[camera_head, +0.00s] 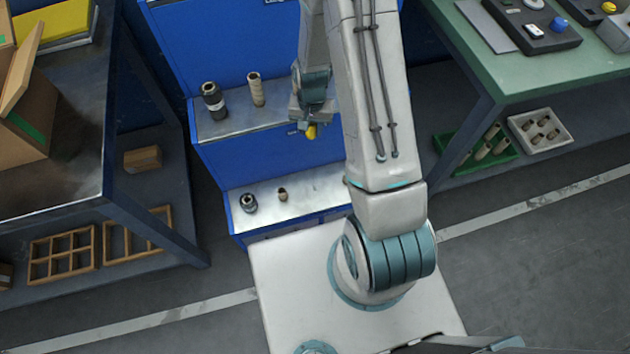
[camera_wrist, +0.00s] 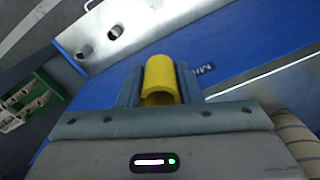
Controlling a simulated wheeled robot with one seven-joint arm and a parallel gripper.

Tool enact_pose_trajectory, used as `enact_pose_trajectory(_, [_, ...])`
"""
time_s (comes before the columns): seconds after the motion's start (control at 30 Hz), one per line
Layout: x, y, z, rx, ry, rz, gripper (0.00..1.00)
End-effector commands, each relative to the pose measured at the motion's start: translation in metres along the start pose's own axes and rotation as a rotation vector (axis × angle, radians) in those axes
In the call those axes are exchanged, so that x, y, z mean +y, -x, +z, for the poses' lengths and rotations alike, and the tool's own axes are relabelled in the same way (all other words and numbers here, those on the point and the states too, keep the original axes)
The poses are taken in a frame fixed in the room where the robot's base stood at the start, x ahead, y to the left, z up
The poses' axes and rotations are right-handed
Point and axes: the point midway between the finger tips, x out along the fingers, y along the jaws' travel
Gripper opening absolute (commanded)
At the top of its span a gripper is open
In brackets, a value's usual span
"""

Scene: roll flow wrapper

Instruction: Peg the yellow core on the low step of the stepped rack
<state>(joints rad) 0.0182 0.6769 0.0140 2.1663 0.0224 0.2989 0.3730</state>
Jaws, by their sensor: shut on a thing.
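The yellow core (camera_head: 311,131) is held in my gripper (camera_head: 307,122), its lower end showing under the jaws. In the wrist view my gripper (camera_wrist: 160,92) is shut on the yellow core (camera_wrist: 159,72), with one finger on each side and its hollow end facing the camera. The stepped rack (camera_head: 215,160) is blue with metal tops. Its low step (camera_head: 318,193) lies below and in front of my gripper, and shows at the upper left of the wrist view (camera_wrist: 98,62). A dark roll (camera_head: 249,203) and a small brown core (camera_head: 282,194) stand on the low step.
A dark roll (camera_head: 213,100) and a tall tan core (camera_head: 256,90) stand on the step above, left of my gripper. A green bench (camera_head: 490,75) with a green tray (camera_head: 512,155) and a pale tray (camera_head: 562,142) below is at right. A dark workbench (camera_head: 75,130) is at left.

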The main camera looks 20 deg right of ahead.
Motion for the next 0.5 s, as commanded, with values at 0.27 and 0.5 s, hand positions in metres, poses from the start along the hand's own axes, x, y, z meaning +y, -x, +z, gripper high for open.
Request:
enact_pose_trajectory(0.27, [0.007,-0.1,0.013,-0.002,-0.158,0.004,0.07])
enact_pose_trajectory(0.5, [0.013,-0.166,0.023,0.002,-0.287,0.009,0.07])
